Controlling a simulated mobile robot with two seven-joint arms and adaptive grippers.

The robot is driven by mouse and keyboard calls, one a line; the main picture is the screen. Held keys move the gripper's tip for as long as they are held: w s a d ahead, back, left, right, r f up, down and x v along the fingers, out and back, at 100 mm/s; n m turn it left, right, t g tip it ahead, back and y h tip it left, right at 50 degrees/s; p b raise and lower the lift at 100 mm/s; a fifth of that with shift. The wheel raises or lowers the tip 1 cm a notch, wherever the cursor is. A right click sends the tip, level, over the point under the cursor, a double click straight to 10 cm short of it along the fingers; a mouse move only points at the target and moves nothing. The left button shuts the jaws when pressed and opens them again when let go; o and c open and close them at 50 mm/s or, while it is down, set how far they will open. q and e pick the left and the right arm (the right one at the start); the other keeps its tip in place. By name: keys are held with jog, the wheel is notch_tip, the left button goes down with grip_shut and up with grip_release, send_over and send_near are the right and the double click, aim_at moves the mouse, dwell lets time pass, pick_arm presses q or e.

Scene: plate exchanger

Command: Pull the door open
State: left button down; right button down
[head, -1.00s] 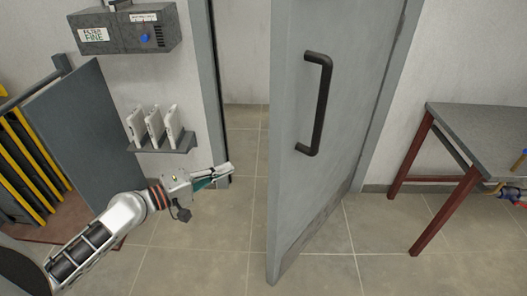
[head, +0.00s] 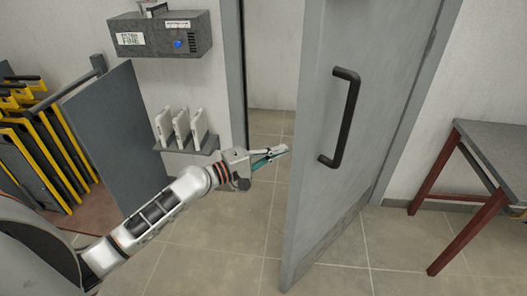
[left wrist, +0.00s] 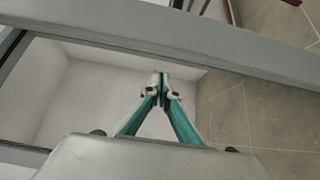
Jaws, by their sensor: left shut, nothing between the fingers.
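The grey door (head: 318,190) stands partly open, with a gap between its free edge and the frame on the left. Its black handle (head: 346,120) is on the face toward me. My left gripper (head: 286,149) is shut and empty, in the opening just left of the door's free edge. I cannot tell whether it touches the door. In the left wrist view the shut fingertips (left wrist: 163,78) point toward a grey band that seems to be the door (left wrist: 240,58). The right gripper is not in view.
A grey wall box (head: 160,38) and a small shelf (head: 190,145) with white items hang left of the doorway. A dark panel (head: 120,125) and yellow-black frames (head: 30,140) stand further left. A table (head: 495,150) with red legs stands at right. The floor before the door is clear.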

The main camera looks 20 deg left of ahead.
pick_arm(q)
jog(key=d, duration=0.1)
jog(key=s+d+p, duration=0.1)
jog(key=shift+s+d, duration=0.2)
jog(key=shift+d, duration=0.1)
jog(key=shift+s+d, duration=0.1)
jog(key=shift+d, duration=0.05)
